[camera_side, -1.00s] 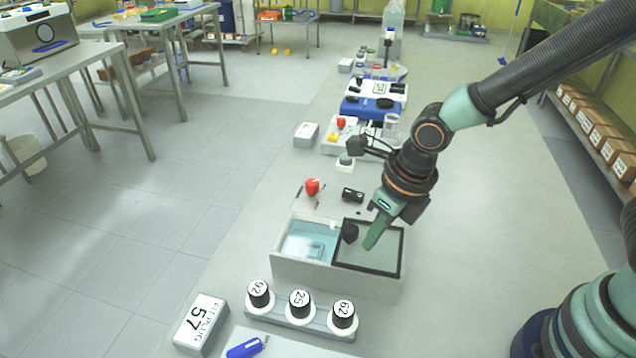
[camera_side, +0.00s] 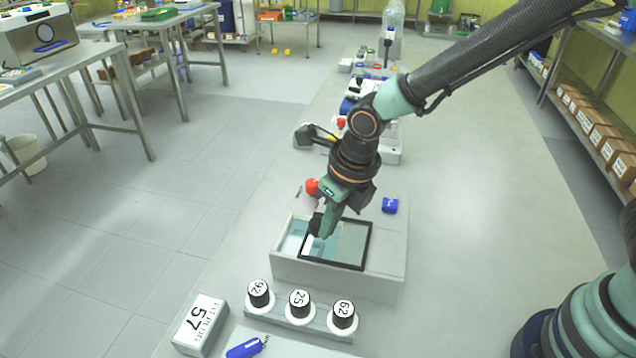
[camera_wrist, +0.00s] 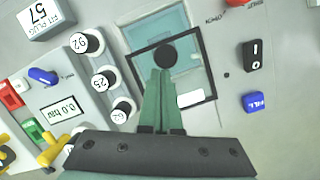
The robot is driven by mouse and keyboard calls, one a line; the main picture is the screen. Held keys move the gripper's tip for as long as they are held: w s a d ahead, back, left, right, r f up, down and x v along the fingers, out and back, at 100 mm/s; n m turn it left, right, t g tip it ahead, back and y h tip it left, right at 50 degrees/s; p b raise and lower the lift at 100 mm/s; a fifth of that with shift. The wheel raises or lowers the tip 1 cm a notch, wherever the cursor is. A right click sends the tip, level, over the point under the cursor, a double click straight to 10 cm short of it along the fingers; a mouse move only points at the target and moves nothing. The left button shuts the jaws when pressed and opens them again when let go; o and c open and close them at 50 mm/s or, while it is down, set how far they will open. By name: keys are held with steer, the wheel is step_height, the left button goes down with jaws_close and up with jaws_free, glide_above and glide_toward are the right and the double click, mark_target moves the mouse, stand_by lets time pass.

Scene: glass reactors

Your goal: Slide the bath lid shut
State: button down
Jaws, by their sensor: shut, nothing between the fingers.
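The bath (camera_side: 388,245) is a pale grey box on the bench, with blue-green water at its left in the side view. Its lid (camera_side: 352,245) is a clear pane in a black frame, covering the middle of the box and part of the water. A strip of water at the left is uncovered; the wrist view shows open water above the lid frame (camera_wrist: 206,62). A round black knob (camera_wrist: 166,54) stands on the lid. My gripper (camera_side: 325,232) is shut and empty, its tips right at the knob; whether they touch it I cannot tell.
A grey block marked 57 (camera_side: 201,325) is at front left. A red knob (camera_side: 311,187) and blue FILL button (camera_side: 390,205) are behind. A black rocker switch (camera_wrist: 251,55) shows in the wrist view.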

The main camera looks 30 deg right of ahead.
steer(key=shift+w+a, duration=1.75)
steer(key=shift+w, duration=0.05)
steer(key=s, duration=0.2)
steer(key=s+d, duration=0.1)
steer(key=shift+s+r, duration=0.1)
steer(key=shift+s, duration=0.25)
steer(key=s+a+v, duration=0.1)
steer(key=v, duration=0.8)
steer(key=s+d+r+n+t, duration=0.1)
steer(key=s+d+r+n, duration=0.1)
steer(key=d+n, duration=1)
steer(key=s+d+r+n+t+h, duration=0.1)
steer(key=d+r+n, duration=0.3)
steer(key=d+n, duration=0.8)
steer(key=s+n+t, duration=0.1)
steer(key=n, duration=0.7)
steer(key=shift+s, duration=0.35)
